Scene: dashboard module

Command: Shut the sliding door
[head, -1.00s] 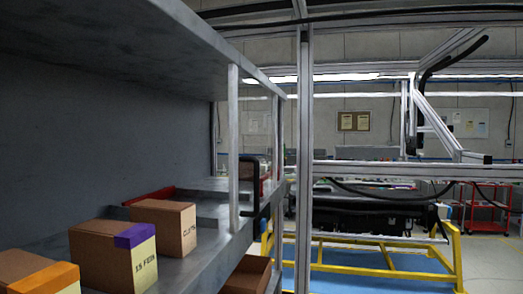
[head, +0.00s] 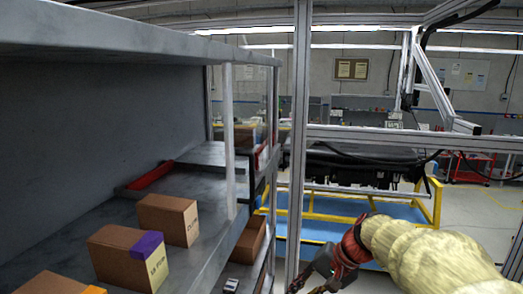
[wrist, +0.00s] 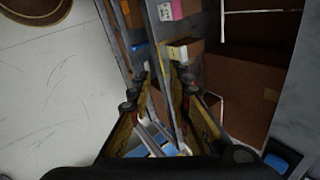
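I cannot clearly make out the sliding door in either view. A narrow upright frame with a dark reddish edge (head: 262,155) stands at the far end of the grey shelf unit in the head view; I cannot tell whether it belongs to the door. My gripper (head: 303,284) is at the lower middle of the head view, right of the shelf and partly cut off by the bottom edge. In the wrist view my gripper (wrist: 158,88) has its two fingers apart with nothing seen between them. Shelves with boxes lie beyond the fingertips.
The grey shelf (head: 205,222) holds cardboard boxes, among them one with a purple label (head: 128,256). A metal post (head: 299,150) stands near my gripper. A yellow frame (head: 437,200) stands behind. The pale floor (wrist: 50,95) at left in the wrist view is mostly clear.

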